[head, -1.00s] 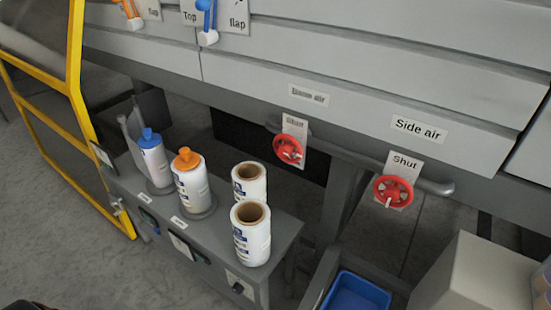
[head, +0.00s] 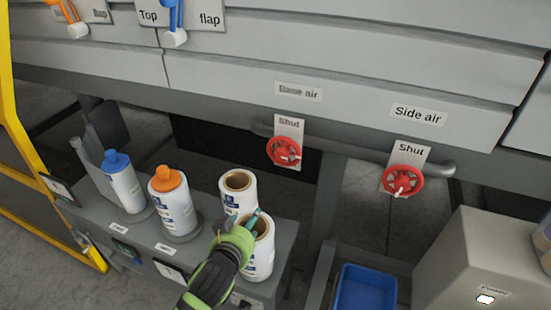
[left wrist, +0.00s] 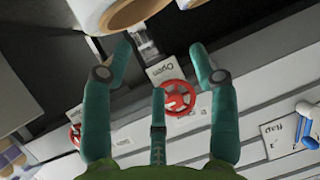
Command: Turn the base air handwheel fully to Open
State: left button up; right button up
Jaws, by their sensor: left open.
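The base air handwheel (head: 284,151) is a red wheel with a pale pointer, on the pipe under the "Base air" label (head: 298,92). A plate (head: 289,125) behind it reads "Shut" above the wheel. In the left wrist view the handwheel (left wrist: 179,98) appears inverted, between my fingers, and "Open" (left wrist: 164,70) is readable on its plate. My left gripper (head: 252,222), green and black with teal fingers, is over the white rolls, below and left of the wheel. Its fingers (left wrist: 160,60) are spread, empty and apart from the wheel. My right gripper is not in view.
The side air handwheel (head: 403,181) is on the right. White rolls (head: 238,183) and bottles with blue and orange caps (head: 170,200) stand on a grey bench near my left gripper. A blue bin (head: 364,288) and grey box (head: 478,255) are at the lower right.

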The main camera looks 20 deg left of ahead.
aim_at(281, 155)
pick_arm(q)
jog(key=w+d+r+t, duration=0.1)
jog(key=w+r, duration=0.2)
jog(key=w, duration=0.1)
jog(key=w+d+r+t+h+p, duration=0.1)
jog(key=w+r+t, duration=0.1)
jog(key=w, duration=0.3)
jog(key=w+d+r+m+t+h, duration=0.1)
jog(key=w+r+t, duration=0.1)
jog(key=w+r, duration=0.2)
jog(key=shift+w+d+r+p, duration=0.1)
jog(key=shift+w+r+p, duration=0.2)
jog(key=shift+w+r, duration=0.15)
jog(key=shift+w+f, duration=0.1)
jog(key=shift+w, duration=0.3)
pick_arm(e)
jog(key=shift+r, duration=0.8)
pick_arm(q)
jog(key=shift+c, duration=0.4)
jog(key=c, duration=1)
jog(key=shift+c, duration=0.3)
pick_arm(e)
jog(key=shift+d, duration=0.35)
